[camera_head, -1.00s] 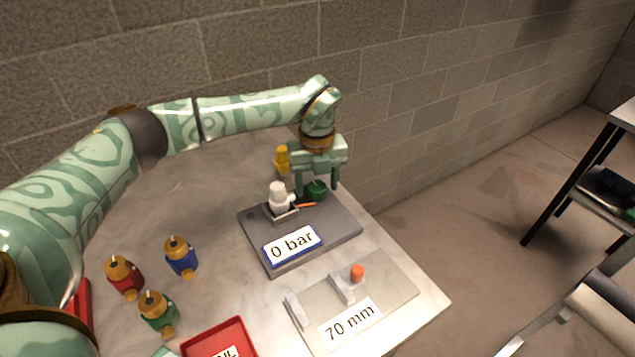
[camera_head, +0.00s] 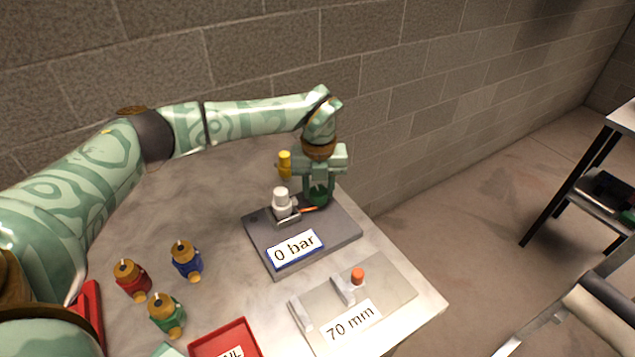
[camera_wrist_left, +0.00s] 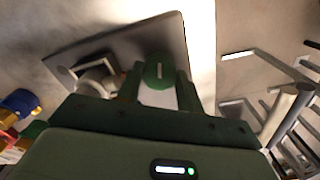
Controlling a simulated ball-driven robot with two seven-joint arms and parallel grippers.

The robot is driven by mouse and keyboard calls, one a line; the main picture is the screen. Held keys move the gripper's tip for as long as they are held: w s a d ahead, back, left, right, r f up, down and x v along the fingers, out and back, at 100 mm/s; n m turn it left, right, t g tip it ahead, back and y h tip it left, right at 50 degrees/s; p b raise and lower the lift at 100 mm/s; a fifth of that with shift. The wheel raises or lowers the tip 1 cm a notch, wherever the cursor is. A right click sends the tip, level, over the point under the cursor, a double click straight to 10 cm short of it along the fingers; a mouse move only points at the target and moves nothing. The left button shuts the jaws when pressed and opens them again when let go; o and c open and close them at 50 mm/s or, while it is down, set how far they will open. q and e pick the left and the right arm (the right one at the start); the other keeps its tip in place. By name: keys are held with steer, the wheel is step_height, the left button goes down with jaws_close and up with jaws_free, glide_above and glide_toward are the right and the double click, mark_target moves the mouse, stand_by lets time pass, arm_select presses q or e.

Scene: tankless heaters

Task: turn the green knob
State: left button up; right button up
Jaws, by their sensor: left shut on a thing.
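The green knob (camera_head: 318,199) stands at the back right of the dark grey plate, beside a white cylindrical part (camera_head: 281,203). My left gripper (camera_head: 319,190) points down over the knob, with its fingers shut on the knob's sides. In the left wrist view the round knob (camera_wrist_left: 158,72) with a pale line on top sits between the two fingers. A blue-edged sign (camera_head: 294,249) on the plate (camera_head: 335,237) reads "0 bar". A thin orange pointer (camera_head: 309,209) lies by the knob. My right gripper is out of view.
A yellow-topped part (camera_head: 285,163) stands behind the plate, close to my gripper. A pale plate with a "70 mm" label (camera_head: 351,322) lies in front. Red, blue and green fixtures (camera_head: 186,260) and a red tray (camera_head: 226,338) are at the front left. A brick wall is behind.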

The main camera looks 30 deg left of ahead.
mark_target(319, 191)
arm_select(q)
steer(key=m+p, duration=0.1)
steer(key=m, duration=0.1)
steer(key=m+p, duration=0.2)
steer(key=shift+r+m, duration=0.2)
steer(key=shift+m, duration=0.1)
steer(key=shift+m+p, duration=0.8)
steer(key=shift+m, duration=0.4)
steer(key=shift+f+m+p, duration=0.15)
steer(key=shift+m+p, duration=0.4)
steer(key=shift+m, duration=0.85)
steer(key=o, duration=1)
step_height(319, 191, up, 16)
steer(key=p, duration=0.2)
